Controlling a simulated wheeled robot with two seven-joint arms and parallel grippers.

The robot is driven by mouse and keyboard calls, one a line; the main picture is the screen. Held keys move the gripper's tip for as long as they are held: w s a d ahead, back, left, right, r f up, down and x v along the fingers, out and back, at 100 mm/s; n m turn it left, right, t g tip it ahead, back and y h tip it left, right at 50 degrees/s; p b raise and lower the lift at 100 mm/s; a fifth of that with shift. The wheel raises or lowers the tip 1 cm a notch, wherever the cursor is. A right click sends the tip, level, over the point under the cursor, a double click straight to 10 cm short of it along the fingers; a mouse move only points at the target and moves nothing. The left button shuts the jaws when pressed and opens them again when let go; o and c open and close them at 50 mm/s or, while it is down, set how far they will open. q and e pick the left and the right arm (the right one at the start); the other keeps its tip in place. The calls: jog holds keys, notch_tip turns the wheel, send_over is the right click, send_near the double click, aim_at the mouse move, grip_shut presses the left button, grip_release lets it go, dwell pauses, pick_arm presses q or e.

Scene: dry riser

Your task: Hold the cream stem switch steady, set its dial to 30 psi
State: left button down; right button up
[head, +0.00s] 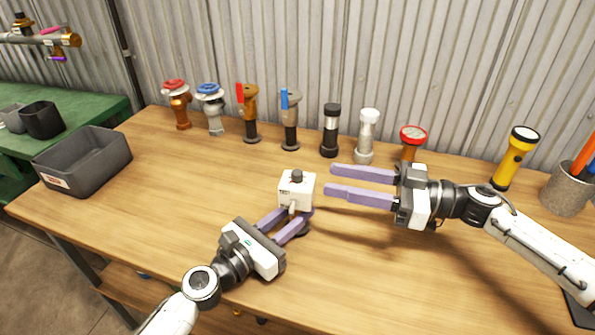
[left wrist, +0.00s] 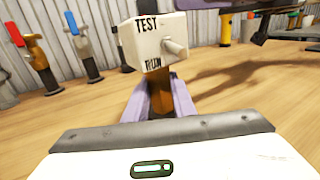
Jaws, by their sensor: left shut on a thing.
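The cream stem switch (head: 297,188) stands near the middle of the table, with a dark knob on top. In the left wrist view its cream box (left wrist: 158,38) shows dark lettering, including "TEST", and a short pale lever sticking out on the right. My left gripper (head: 300,216) is shut on the brown stem (left wrist: 162,95) below the box. My right gripper (head: 328,180) is open and empty, its fingers pointing left, just right of the box and apart from it. The dial's setting cannot be read.
A row of valves stands along the back, among them a red-wheeled one (head: 176,105) and a blue-wheeled one (head: 211,108). A grey bin (head: 85,165) is at the left. A yellow flashlight (head: 514,158) and a grey pot (head: 566,190) stand at the right. The front left tabletop is clear.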

aim_at(297, 172)
jog(key=x, duration=0.9)
grip_shut()
jog(key=shift+t, duration=0.3)
